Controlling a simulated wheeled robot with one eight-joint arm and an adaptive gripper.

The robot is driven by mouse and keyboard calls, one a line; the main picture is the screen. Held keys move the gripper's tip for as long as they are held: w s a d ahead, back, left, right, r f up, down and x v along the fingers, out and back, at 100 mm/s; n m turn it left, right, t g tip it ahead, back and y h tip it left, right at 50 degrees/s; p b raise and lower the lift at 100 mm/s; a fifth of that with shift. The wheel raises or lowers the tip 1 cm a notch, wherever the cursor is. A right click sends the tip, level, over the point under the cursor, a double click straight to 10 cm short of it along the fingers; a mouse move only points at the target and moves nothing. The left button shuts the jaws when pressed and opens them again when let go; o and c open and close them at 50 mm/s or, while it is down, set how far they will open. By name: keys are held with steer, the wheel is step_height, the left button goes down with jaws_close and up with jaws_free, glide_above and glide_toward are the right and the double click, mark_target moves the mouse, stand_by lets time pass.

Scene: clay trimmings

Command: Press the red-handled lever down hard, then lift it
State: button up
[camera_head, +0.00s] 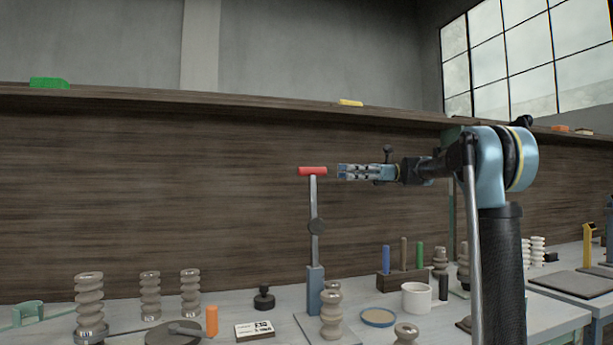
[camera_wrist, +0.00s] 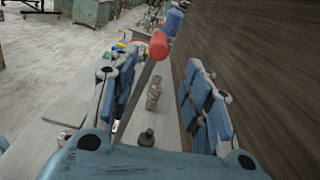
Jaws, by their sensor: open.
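The lever stands upright on the workbench. Its red handle (camera_head: 313,171) is a short crossbar on top of a grey metal arm (camera_head: 314,205), which rises from a blue post (camera_head: 315,290). My gripper (camera_head: 342,172) is at handle height, just right of the red handle in the head view, with its fingers pointing left. In the wrist view the red handle (camera_wrist: 159,46) and the grey arm below it show between the two spread blue fingers (camera_wrist: 160,100), beyond their tips or near them. I cannot tell the exact gap. The gripper is open and holds nothing.
Beige ribbed pieces (camera_head: 89,305) stand on the bench (camera_head: 285,312) at left and near the lever. A white cup (camera_head: 416,297), a blue-rimmed dish (camera_head: 378,317) and a tool block (camera_head: 403,280) stand at right. A dark wooden panel (camera_head: 150,200) rises behind.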

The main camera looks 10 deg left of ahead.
mark_target(305, 171)
steer(key=x, duration=1.6)
steer(key=shift+c, duration=0.5)
jaws_close()
